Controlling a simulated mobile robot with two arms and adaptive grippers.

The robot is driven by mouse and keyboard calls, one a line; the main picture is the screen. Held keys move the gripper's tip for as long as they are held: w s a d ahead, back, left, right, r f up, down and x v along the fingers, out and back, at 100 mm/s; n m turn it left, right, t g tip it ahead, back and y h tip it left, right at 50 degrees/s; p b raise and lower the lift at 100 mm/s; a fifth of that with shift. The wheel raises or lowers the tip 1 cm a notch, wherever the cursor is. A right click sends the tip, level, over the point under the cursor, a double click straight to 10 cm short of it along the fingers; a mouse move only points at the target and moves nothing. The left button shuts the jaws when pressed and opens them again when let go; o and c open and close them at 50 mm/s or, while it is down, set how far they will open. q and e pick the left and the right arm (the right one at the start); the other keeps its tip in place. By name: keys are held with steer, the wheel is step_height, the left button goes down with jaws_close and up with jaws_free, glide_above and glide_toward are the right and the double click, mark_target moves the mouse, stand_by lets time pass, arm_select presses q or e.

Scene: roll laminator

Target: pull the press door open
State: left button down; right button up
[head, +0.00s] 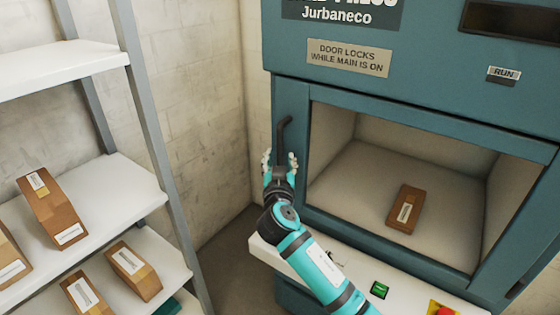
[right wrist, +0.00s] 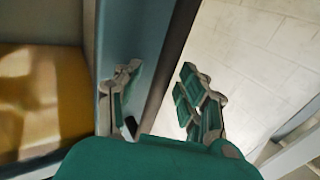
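The teal press door (head: 292,100) has a wide window through which the pale chamber shows; it appears closed, and I cannot tell whether there is glass. Its dark handle (head: 283,130) stands upright on the door's left side. My right gripper (head: 280,162) is at the handle's lower part, with a finger on each side. In the right wrist view my right gripper (right wrist: 160,98) is open, with the dark handle (right wrist: 176,55) between the fingers. A gap shows between the handle and the right finger. My left gripper is not in view.
A brown box (head: 406,208) lies inside the press. A white ledge (head: 262,252) below carries a green button (head: 379,289) and a red knob (head: 444,311). A shelf rack (head: 120,190) with several boxes stands left; a floor gap separates it from the press.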

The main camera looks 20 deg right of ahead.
steer(key=shift+w, duration=0.15)
steer(key=shift+c, duration=0.4)
jaws_close()
steer(key=shift+f, duration=0.1)
